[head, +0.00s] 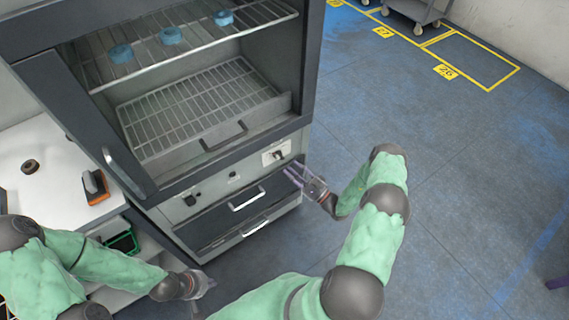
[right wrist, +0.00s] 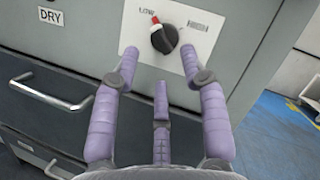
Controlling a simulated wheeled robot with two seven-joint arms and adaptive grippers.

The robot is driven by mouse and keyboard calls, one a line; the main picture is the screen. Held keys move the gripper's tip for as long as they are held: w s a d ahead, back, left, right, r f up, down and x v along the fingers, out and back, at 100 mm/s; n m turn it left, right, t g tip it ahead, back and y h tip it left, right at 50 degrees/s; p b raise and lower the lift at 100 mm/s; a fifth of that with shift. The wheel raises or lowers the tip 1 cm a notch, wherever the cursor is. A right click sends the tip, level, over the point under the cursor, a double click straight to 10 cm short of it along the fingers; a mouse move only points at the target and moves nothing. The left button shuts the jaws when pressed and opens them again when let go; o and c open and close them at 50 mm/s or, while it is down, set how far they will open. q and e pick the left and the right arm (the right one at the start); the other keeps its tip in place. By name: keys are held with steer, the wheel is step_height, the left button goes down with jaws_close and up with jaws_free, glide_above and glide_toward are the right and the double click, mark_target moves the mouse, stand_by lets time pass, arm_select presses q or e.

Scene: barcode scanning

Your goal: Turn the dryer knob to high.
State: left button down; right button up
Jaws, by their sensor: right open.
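The dryer knob (right wrist: 165,38) is a black dial on a white plate (right wrist: 190,65). Its red-and-white pointer is tilted up and left, by the label that seems to read LOW (right wrist: 147,13); another label (right wrist: 198,26) is to its right. In the head view the knob (head: 278,156) is small, on the right of the dryer's front panel. My right gripper (right wrist: 163,80) is open, with purple fingers in front of and below the knob, apparently not touching it. It also shows in the head view (head: 293,174). My left gripper (head: 198,285) is low in front, its fingers unclear.
The dryer cabinet (head: 305,80) stands with its door (head: 85,125) open at left; blue round items (head: 171,35) sit on the upper rack. Drawers with handles (head: 247,199) are below. A white table (head: 50,165) is at left.

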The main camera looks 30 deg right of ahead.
mark_target(279, 156)
steer(key=shift+b+x, duration=0.3)
steer(key=shift+x, duration=2)
jaws_close()
